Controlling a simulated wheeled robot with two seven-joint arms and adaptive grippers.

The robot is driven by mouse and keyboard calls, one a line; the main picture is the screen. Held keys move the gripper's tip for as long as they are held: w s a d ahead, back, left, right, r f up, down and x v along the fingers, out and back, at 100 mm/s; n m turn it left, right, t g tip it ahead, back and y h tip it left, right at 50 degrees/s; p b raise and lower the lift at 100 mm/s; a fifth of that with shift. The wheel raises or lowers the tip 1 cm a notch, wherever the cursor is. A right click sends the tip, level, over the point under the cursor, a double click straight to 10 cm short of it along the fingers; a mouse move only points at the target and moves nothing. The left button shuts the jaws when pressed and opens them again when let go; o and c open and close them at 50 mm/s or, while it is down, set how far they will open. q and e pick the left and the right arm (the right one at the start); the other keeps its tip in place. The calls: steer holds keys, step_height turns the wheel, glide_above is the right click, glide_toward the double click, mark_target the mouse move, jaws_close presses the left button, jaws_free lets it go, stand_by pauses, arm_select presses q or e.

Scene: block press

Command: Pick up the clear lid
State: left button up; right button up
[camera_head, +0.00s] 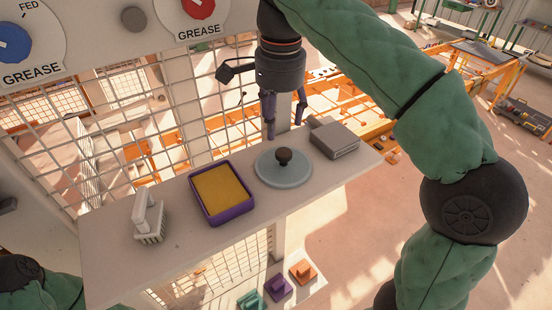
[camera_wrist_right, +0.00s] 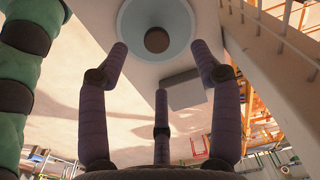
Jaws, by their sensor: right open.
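The clear lid (camera_head: 270,171) is a round, pale bluish disc with a dark round knob (camera_head: 284,155) on top. It lies flat on the shelf, between the purple tray and a grey box. In the right wrist view the lid (camera_wrist_right: 182,16) shows at the top, with its knob (camera_wrist_right: 157,40) ahead of the fingers. My right gripper (camera_head: 284,115) is open and empty, above and slightly behind the lid, not touching it. Its purple fingers (camera_wrist_right: 162,85) are spread apart in the right wrist view. Only part of my left arm (camera_head: 40,285) shows at the lower left; its gripper is out of view.
A purple tray (camera_head: 247,209) with a yellow filling stands left of the lid. A white brush-like tool (camera_head: 150,225) stands further left. The grey box (camera_head: 338,142) is close on the right. A wire mesh (camera_head: 185,130) runs behind the shelf (camera_head: 185,262). Coloured blocks (camera_head: 279,287) sit lower down.

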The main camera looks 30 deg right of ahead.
steer(key=shift+s+d+r+m+g, duration=0.2)
steer(key=shift+d+m+g, duration=0.1)
steer(key=shift+d+m, duration=0.45)
glide_above(284, 152)
step_height(284, 152, down, 4)
steer(key=shift+s+d+f, duration=0.1)
steer(key=shift+s+f, duration=0.05)
steer(key=shift+f, duration=3.1)
jaws_close()
